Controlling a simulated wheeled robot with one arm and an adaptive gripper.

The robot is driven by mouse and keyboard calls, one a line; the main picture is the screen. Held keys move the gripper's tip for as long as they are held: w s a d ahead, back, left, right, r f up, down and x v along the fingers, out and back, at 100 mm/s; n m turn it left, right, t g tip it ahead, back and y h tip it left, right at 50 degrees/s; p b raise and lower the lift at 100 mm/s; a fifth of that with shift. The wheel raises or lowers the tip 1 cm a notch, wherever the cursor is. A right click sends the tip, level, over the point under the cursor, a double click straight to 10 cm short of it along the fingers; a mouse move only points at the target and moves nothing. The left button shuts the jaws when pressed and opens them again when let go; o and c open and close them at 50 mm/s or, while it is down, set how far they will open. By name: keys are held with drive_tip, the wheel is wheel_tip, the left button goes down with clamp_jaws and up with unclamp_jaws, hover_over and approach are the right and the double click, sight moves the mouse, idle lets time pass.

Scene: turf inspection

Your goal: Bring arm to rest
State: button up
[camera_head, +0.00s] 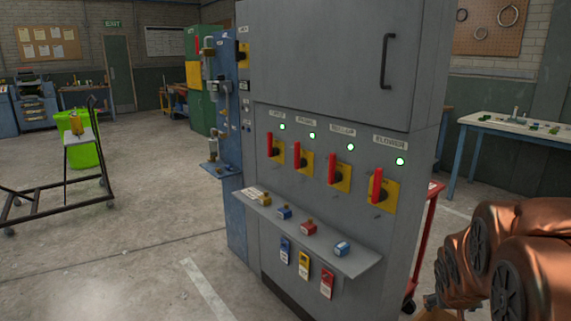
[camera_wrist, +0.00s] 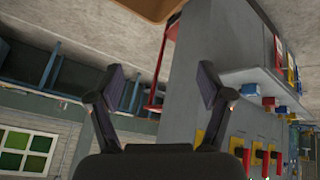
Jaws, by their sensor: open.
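My copper-coloured arm (camera_head: 500,258) is folded at the lower right of the head view, beside the grey cabinet. My gripper (camera_wrist: 160,88) shows in the wrist view with its two dark fingers spread apart and nothing between them. It does not show clearly in the head view. The wrist picture is turned over, with the cabinet on its right side. The gripper appears apart from the cabinet.
The grey cabinet (camera_head: 320,90) carries several red-handled switches (camera_head: 376,186) with green lights above. Its shelf (camera_head: 345,262) holds small padlocks, with tags hanging below. A table (camera_head: 520,130) stands at right, a cart (camera_head: 75,165) at left. Left floor is mostly clear.

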drive_tip(key=s+a+r+n+g+y+p, duration=0.1)
drive_tip(key=s+a+r+g+p, duration=0.1)
drive_tip(key=s+a+r+p, duration=0.2)
drive_tip(key=s+a+r+n+g+y+p, duration=0.1)
drive_tip(key=s+a+r+p, duration=0.3)
drive_tip(key=s+a, duration=0.6)
drive_tip(key=s+a+r+n+g+y+p, duration=0.1)
drive_tip(key=s+a+r+p, duration=0.4)
drive_tip(key=s, duration=0.6)
drive_tip(key=a+r+g+y, duration=0.1)
drive_tip(key=a+r+g, duration=0.1)
drive_tip(key=shift+s+a+g+y, duration=0.2)
drive_tip(key=shift+a+g+y, duration=0.1)
drive_tip(key=shift+g, duration=0.1)
drive_tip(key=shift+s+a+f, duration=0.1)
drive_tip(key=shift+s, duration=0.15)
drive_tip(key=shift+c, duration=0.3)
